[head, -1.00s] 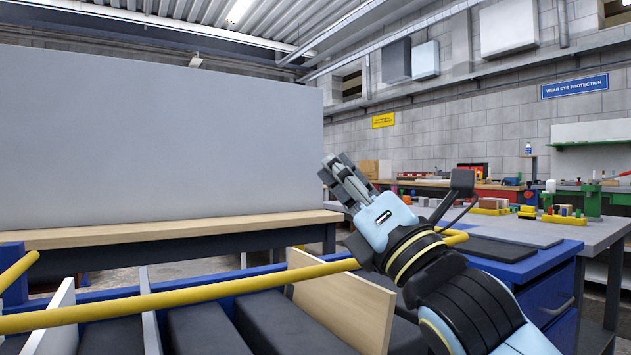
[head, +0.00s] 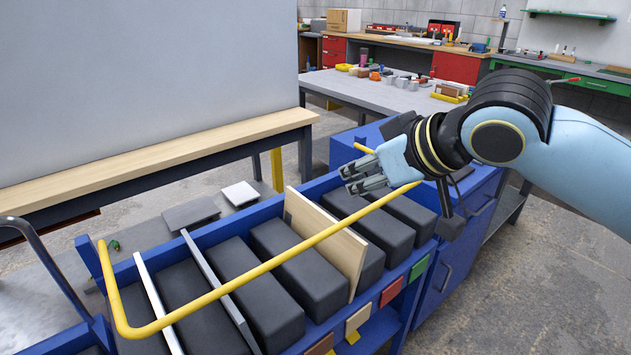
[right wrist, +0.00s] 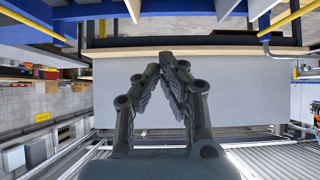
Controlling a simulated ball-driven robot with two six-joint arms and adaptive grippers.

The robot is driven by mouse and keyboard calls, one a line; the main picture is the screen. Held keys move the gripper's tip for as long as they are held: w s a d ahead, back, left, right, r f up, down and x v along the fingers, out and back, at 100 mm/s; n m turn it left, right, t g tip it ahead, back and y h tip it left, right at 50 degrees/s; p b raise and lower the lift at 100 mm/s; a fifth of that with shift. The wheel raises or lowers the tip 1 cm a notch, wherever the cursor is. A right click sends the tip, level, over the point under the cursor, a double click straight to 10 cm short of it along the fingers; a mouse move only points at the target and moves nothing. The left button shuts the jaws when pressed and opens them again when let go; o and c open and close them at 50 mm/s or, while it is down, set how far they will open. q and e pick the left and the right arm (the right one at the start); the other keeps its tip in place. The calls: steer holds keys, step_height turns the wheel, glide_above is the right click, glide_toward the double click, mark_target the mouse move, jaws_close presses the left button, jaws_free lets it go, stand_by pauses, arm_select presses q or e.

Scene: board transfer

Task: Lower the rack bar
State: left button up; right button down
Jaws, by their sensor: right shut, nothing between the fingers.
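The yellow rack bar (head: 275,261) runs diagonally over the blue rack (head: 326,182), from a bent corner at the lower left to its right end by my right gripper. It stands raised above the dark blocks in the rack. My right gripper (head: 350,180) is in the head view, near the bar's right end, with its fingers together and nothing between them. I cannot tell whether it touches the bar. In the right wrist view its fingertips (right wrist: 168,58) meet in front of the large grey panel. My left gripper is not in view.
A wooden board (head: 325,235) and thin white dividers (head: 153,295) stand among the dark blocks (head: 285,275). Behind is a bench with a wooden edge (head: 160,157) and a large grey panel (head: 150,80). A grey worktable (head: 375,92) with small items stands at the back right.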

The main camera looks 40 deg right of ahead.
steer(key=x, duration=0.4)
steer(key=s+f+x, duration=0.1)
steer(key=x, duration=0.3)
steer(key=b+x, duration=0.1)
steer(key=x, duration=0.3)
steer(key=shift+s+f, duration=0.2)
steer(key=shift+f, duration=0.8)
steer(key=f, duration=0.3)
steer(key=shift+s+f+p, duration=0.3)
steer(key=shift+s+p, duration=0.05)
